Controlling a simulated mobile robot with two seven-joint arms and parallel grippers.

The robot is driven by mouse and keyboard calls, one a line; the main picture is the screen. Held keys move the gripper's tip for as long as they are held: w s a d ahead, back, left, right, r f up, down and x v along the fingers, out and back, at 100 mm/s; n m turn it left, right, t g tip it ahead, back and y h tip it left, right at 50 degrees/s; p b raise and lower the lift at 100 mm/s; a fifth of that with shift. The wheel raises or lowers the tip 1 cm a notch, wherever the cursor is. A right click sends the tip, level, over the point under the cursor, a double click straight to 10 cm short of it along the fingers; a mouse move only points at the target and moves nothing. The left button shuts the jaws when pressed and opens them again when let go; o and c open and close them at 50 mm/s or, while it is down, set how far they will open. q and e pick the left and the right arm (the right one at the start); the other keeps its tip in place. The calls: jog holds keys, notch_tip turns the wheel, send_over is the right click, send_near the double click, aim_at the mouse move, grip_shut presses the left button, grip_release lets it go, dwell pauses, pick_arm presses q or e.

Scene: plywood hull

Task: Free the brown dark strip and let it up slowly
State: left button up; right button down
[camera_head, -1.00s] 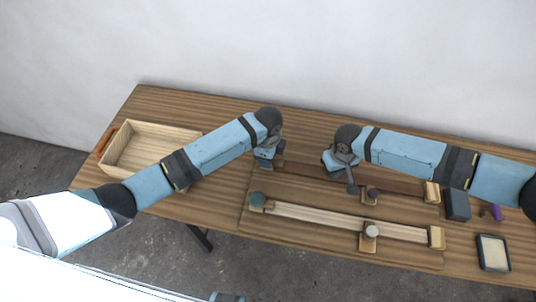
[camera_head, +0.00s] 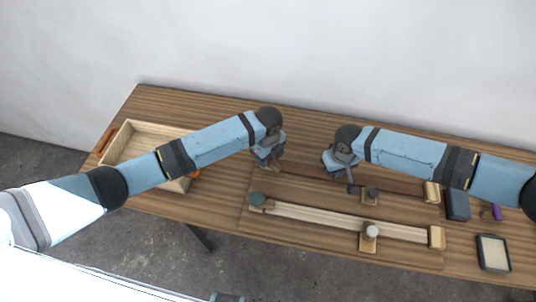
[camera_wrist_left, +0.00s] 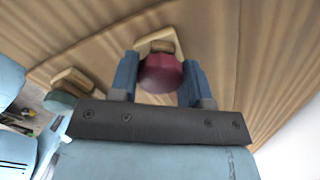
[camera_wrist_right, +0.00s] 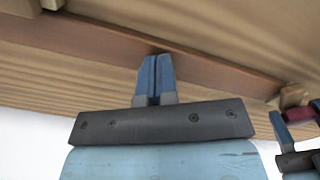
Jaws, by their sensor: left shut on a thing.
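The brown dark strip (camera_head: 308,173) lies along the back of a board on the table, and it also crosses the right wrist view (camera_wrist_right: 215,73). At its left end, my left gripper (camera_head: 268,163) is shut around a maroon round knob (camera_wrist_left: 160,73) beside a small wooden block (camera_wrist_left: 162,45). How the knob bears on the strip is hidden. Whether the strip is bowed is unclear.
A pale strip (camera_head: 320,216) lies in front, with a teal knob (camera_head: 257,199) and a white knob (camera_head: 371,230). A wooden box (camera_head: 128,135) stands left, partly under my left arm. A dark block (camera_head: 457,205), purple item (camera_head: 496,212) and framed tray (camera_head: 493,253) are right.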

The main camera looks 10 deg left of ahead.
pick_arm(q)
jog(key=shift+m, duration=1)
pick_arm(e)
jog(key=shift+f, duration=0.1)
pick_arm(q)
jog(key=shift+m, duration=1.4)
jog(key=shift+w+r+m, duration=0.1)
jog(key=shift+m, duration=1.3)
jog(key=m, duration=0.2)
jog(key=shift+m, duration=0.4)
jog(key=o, duration=1)
pick_arm(e)
jog(key=shift+s, duration=0.1)
